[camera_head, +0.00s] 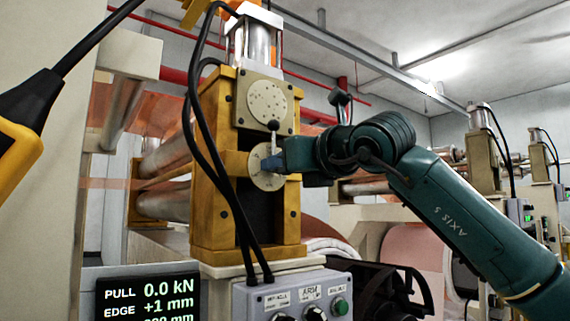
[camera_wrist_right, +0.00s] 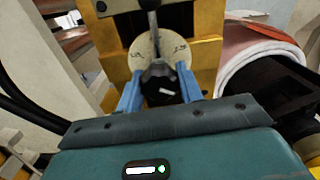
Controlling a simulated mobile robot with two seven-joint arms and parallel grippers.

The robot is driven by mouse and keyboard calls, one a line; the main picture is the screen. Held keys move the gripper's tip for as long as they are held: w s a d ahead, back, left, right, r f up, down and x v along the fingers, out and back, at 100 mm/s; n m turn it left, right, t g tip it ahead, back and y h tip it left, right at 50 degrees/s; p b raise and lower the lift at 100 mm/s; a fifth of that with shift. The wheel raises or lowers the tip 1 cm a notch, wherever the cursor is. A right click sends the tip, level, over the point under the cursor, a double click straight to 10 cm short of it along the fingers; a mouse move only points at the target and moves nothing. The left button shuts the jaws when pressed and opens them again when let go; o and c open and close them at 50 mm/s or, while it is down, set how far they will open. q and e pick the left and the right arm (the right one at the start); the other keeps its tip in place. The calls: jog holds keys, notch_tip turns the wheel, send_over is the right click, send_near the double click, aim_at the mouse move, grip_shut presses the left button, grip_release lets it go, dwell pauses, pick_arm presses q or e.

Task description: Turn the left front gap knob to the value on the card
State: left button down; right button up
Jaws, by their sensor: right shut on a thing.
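The gap knob is a dark grip in front of a pale round dial (camera_head: 265,168) on the yellow roll stand (camera_head: 208,205). My right gripper (camera_head: 281,162) reaches it from the right in the head view and hides part of the dial. In the right wrist view, the blue fingers (camera_wrist_right: 160,92) are shut on the dark knob (camera_wrist_right: 161,87), which has a white mark. Dark marks show on the dial (camera_wrist_right: 143,49) behind it, too small to read surely. A value card cannot be made out. My left gripper is not in view.
A lever with a dark ball (camera_head: 273,125) stands just above the knob. Black cables (camera_head: 196,130) hang left of it. A control box (camera_head: 290,292) and a display (camera_head: 147,298) reading PULL 0.0 kN and EDGE +1 mm are below. Copper foil rolls (camera_head: 410,250) lie behind my right arm.

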jog(key=o, duration=1)
jog(key=shift+c, duration=0.2)
pick_arm(q)
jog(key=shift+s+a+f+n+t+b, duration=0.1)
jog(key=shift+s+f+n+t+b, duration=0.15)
jog(key=shift+b, duration=0.75)
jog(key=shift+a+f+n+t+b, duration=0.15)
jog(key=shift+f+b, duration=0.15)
jog(key=shift+b, duration=0.65)
pick_arm(e)
jog(key=v, duration=1.3)
jog(key=shift+s, duration=0.1)
